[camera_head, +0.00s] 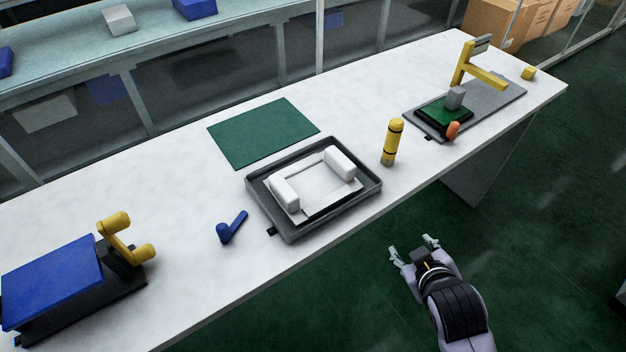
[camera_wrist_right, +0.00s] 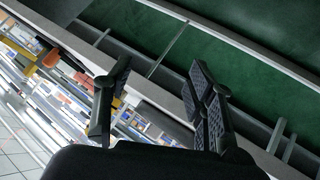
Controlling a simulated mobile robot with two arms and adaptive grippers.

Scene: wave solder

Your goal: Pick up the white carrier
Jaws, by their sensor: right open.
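The white carrier (camera_head: 318,184) is a frame with two thick rounded end blocks. It lies in a dark grey tray (camera_head: 290,236) near the front edge of the white table in the head view. My right gripper (camera_head: 415,244) is open and empty. It appears off the table's front edge, to the lower right of the tray and apart from it. Its spread fingers also show in the right wrist view (camera_wrist_right: 160,100), with nothing between them. The carrier cannot be made out in the right wrist view. My left gripper does not show.
A yellow cylinder (camera_head: 391,142) stands right of the tray. A green mat (camera_head: 263,132) lies behind it, and a small blue tool (camera_head: 231,228) lies left. A blue-topped fixture (camera_head: 52,281) stands at far left. A grey plate (camera_head: 492,105) with a yellow arm stands at right.

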